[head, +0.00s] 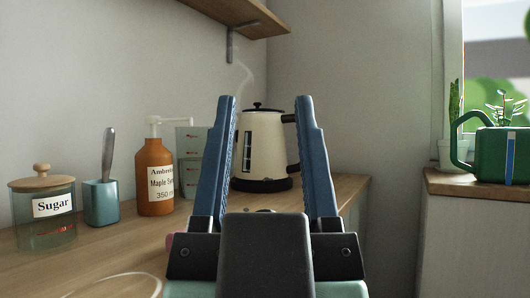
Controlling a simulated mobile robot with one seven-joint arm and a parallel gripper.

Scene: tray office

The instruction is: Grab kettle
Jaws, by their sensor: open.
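A cream kettle (262,143) with a black lid, black base and black handle stands upright on the wooden counter, near the wall corner. A wisp of steam rises above it. My gripper (264,100) is open, its two blue fingers pointing towards the kettle. The kettle shows between the fingers, beyond them; no contact can be made out. The right finger covers part of the handle, and the left finger overlaps the kettle's left edge.
Left on the counter (120,262) stand a sugar jar (56,232), a teal cup (101,205) with a utensil, a syrup bottle (155,165) and a teal measuring container (190,160). A shelf (235,15) hangs above. Right, a green watering can (490,155) stands on the sill.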

